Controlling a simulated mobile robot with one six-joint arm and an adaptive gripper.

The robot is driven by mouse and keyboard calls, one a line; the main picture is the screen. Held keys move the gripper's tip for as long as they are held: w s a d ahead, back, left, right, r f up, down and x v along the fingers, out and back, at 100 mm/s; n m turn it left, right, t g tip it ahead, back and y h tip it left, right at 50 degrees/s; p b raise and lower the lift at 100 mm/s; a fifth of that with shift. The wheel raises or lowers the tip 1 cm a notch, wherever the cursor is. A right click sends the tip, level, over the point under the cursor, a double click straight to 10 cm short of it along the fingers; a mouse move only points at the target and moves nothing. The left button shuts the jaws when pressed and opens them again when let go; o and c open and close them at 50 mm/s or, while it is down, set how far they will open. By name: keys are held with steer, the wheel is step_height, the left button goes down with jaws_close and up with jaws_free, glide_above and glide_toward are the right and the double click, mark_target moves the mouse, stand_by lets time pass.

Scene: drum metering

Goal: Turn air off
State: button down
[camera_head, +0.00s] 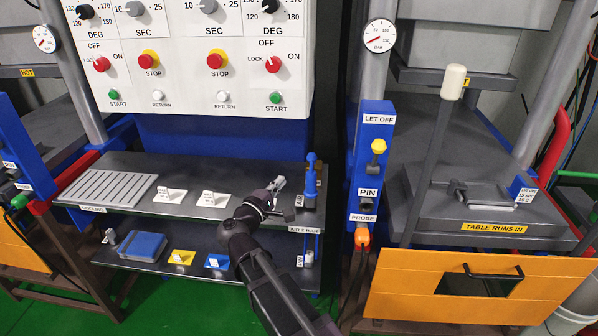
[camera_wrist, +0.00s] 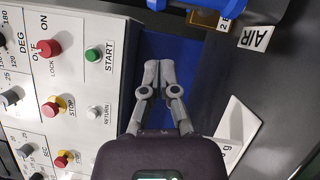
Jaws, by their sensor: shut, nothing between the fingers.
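A blue upright fitting (camera_head: 310,183) stands at the right end of the upper dark shelf, beside a small label lettered AIR (camera_head: 310,201). A strip on the shelf's front edge reads AIR 2 BAR (camera_head: 304,230). In the wrist view the AIR label (camera_wrist: 257,38) shows at the upper right, next to a brass-coloured part (camera_wrist: 205,20) cut by the top edge. My gripper (camera_head: 279,184) is just left of the blue fitting, apart from it. In the wrist view my gripper (camera_wrist: 160,70) has its fingertips together, empty. I cannot tell the air control's setting.
A white control panel (camera_head: 200,80) with knobs and red, green and white buttons hangs above and behind the shelf. White cards (camera_head: 215,198) and a slotted rack (camera_head: 105,188) lie left of my gripper. A blue LET OFF post (camera_head: 375,150) stands to the right.

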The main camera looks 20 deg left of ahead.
mark_target(312, 167)
steer(key=shift+d, duration=0.1)
steer(key=shift+w, duration=0.15)
stand_by(0.3)
steer(key=w+d+r+p, duration=0.1)
steer(key=w, duration=0.8)
steer(key=shift+w, duration=0.3)
steer(key=shift+d, duration=0.1)
steer(key=shift+w+d+r+m+p, duration=0.1)
steer(key=shift+d+r+m+p, duration=0.1)
steer(key=shift+d+m+p, duration=0.35)
steer(key=shift+d, duration=0.2)
